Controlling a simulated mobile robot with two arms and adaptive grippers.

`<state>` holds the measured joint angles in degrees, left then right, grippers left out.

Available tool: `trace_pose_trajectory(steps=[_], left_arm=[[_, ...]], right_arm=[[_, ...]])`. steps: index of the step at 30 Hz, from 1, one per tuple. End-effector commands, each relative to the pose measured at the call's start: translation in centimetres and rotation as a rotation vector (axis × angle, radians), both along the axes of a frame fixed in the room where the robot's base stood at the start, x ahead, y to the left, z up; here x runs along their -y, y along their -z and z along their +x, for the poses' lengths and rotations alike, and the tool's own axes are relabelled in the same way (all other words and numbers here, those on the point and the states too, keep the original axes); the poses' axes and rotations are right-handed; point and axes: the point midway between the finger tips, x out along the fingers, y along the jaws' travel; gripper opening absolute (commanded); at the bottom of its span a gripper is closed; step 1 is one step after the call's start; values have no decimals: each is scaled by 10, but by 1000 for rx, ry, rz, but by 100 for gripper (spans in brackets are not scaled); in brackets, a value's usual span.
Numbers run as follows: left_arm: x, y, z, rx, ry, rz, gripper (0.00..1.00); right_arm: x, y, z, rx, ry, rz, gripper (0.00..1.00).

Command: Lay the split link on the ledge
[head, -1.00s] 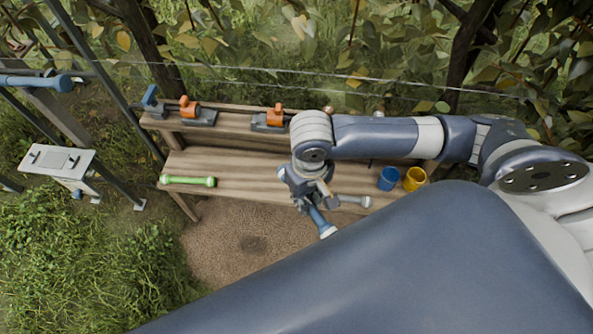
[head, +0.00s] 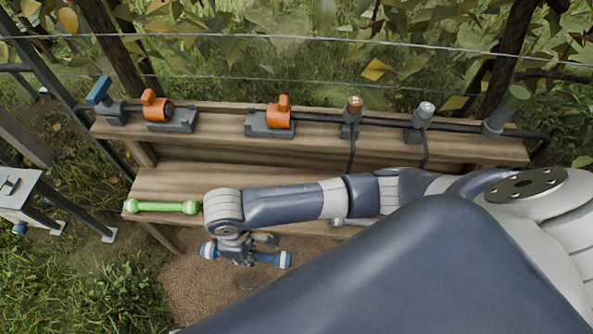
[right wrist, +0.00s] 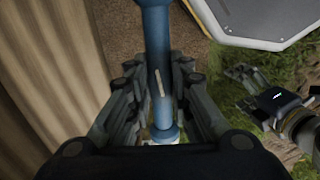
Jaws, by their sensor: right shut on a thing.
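My right gripper (head: 243,252) is shut around the middle of a blue link (head: 275,259) with pale bands at its ends. In the right wrist view a pale slit-like mark shows on the blue link (right wrist: 157,30) between the fingers. The link is held roughly level, in front of the bench's front edge. The wooden ledge (head: 185,183) is the bench's lower board; a green link (head: 161,207) lies at its left end. A dark jointed shape at the right of the right wrist view looks like my left gripper (right wrist: 250,90); its jaws are unclear.
The upper shelf (head: 222,129) carries a dark pipe with a blue-handled valve (head: 101,95), two orange clamps (head: 154,108) (head: 279,111) and two capped fittings. A grey link end (head: 340,222) shows beside my arm. A pale stand (head: 18,192) is at left.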

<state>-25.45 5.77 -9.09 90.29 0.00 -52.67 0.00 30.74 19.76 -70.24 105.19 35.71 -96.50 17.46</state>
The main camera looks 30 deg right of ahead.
Motion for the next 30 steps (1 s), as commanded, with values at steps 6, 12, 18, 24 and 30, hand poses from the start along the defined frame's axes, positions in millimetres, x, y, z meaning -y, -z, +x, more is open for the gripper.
trace_pose_trajectory(steps=[6,12,18,24,30], left_arm=[[1,-7,8,11,-1,-1,87],[2,-33,19,28,-4,-3,87],[3,-66,27,45,-7,-4,87],[3,-88,29,54,-9,-5,87],[3,-100,30,62,-10,-5,87]], right_arm=[[6,12,11,3,-28,-6,0],[42,18,49,4,-26,-6,0],[77,22,86,4,-25,-4,0],[96,24,107,1,-29,-2,0],[107,27,117,0,-28,-3,0]])
